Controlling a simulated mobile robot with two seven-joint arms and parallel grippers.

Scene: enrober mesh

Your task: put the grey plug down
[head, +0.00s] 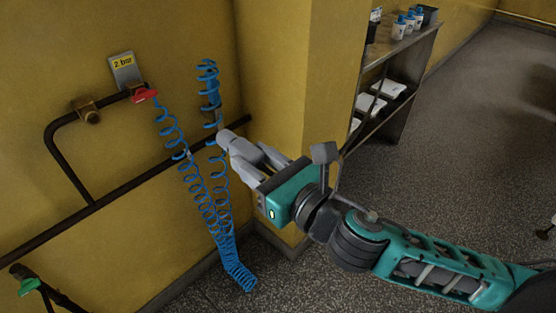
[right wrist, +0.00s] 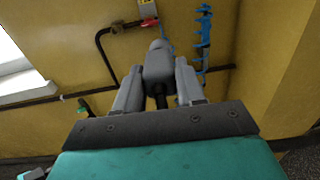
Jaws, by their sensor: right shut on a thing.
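The grey plug (right wrist: 158,66) is between the fingers of my right gripper (right wrist: 158,92), which is shut on it. In the head view the plug (head: 225,138) sticks out past the fingertips of the right gripper (head: 243,152), close to the coiled blue hose. The plug is held in the air, with no surface touching it from below. The blue hose (head: 190,175) hangs in a long loop against the yellow wall. Whether the hose joins the plug is hard to tell. My left gripper is not in view.
A dark pipe (head: 120,190) runs along the wall, with a red-handled valve (head: 145,95) and a "2 bar" sign (head: 124,68). A green-handled valve (head: 28,286) is low at left. A shelf (head: 400,50) with bottles and white items stands beyond the wall corner. The speckled floor is open at right.

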